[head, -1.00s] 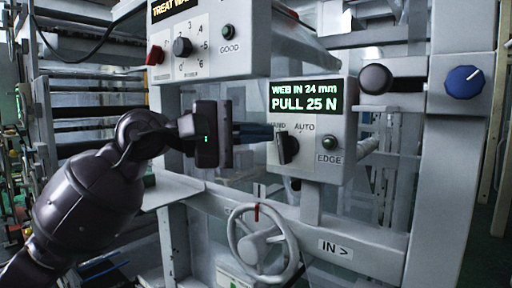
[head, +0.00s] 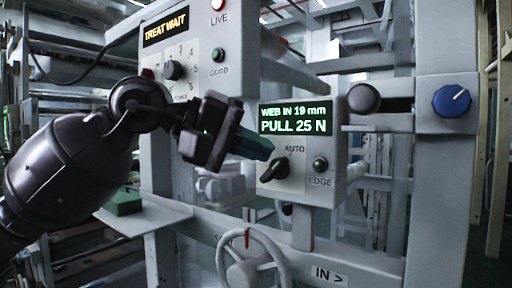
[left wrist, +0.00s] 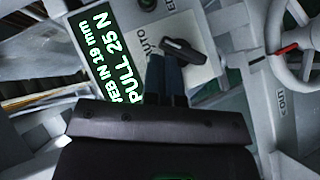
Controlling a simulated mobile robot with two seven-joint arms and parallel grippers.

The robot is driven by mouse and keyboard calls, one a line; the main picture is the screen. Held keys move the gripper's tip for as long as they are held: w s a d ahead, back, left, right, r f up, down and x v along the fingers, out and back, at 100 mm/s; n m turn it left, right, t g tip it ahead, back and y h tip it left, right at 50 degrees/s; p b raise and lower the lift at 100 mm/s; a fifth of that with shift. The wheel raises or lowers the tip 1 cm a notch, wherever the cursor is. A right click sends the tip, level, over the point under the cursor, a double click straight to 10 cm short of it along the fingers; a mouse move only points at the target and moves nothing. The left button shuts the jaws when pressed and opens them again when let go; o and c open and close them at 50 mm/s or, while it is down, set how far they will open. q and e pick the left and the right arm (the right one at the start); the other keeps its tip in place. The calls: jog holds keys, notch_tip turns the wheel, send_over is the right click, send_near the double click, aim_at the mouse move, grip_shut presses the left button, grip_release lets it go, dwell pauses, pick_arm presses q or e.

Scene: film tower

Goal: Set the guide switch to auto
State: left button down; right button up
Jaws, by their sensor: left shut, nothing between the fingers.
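The guide switch is a black knob (head: 275,167) on a grey panel box (head: 327,165) below a green-lit display (head: 294,118) reading "WEB IN 19 mm, PULL 25 N". The knob is tilted, its upper end toward the AUTO label. My left gripper (head: 258,148) is shut and empty, its fingertips just above and left of the knob; they cover the panel's left label. In the left wrist view the fingers (left wrist: 165,82) end close beside the knob (left wrist: 183,51); I cannot tell whether they touch. My right gripper is out of view.
An EDGE lamp (head: 320,164) looks dark, right of the knob. A handwheel (head: 252,263) stands below the panel. A "TREAT WAIT" box (head: 200,45) is above my left gripper. A blue knob (head: 452,101) sits on the right post.

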pick_arm(q)
jog(key=shift+r, duration=0.8)
